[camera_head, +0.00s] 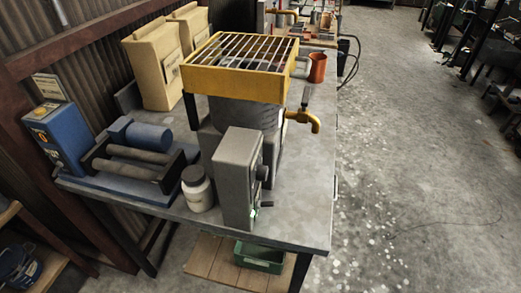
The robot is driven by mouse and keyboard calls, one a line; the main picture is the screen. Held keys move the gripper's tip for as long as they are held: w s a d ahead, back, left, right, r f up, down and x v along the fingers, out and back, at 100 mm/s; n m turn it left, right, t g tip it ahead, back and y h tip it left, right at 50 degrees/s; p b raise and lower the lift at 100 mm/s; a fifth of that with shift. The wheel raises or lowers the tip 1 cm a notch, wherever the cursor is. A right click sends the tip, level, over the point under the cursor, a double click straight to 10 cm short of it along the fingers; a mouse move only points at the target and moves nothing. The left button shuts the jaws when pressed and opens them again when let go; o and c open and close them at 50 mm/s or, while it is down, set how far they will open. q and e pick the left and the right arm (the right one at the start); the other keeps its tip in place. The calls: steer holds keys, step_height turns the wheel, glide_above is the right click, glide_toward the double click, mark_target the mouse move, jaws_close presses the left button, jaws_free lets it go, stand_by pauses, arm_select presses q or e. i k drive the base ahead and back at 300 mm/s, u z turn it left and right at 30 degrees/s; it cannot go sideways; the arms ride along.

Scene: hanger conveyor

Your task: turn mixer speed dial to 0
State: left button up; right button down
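A grey upright control box (236,168) stands at the front of the metal table. A dark round knob (263,172), which looks like the speed dial, sticks out of its right-hand face. I see that face almost edge-on, so the dial's setting and markings cannot be read. A small green part (267,203) shows lower on the same face. Behind the box is a grey vat (243,116) with a yellow barred hopper (232,84) on top, which looks like the mixer. Neither of my grippers is in view.
A white lidded jar (198,194) stands left of the box. Blue roller equipment (130,163) is farther left. A yellow tap (304,121) and an orange mug (317,68) are near the table's right edge. A green bin (260,256) sits below. The floor (400,160) to the right is open.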

mark_target(262, 171)
steer(key=i, duration=0.2)
steer(key=k, duration=0.45)
steer(key=z, duration=0.35)
steer(key=i, duration=0.45)
steer(key=u, duration=1.35)
steer(key=k, duration=1.25)
steer(key=u, duration=0.35)
steer(key=i, duration=0.75)
steer(key=z, duration=0.2)
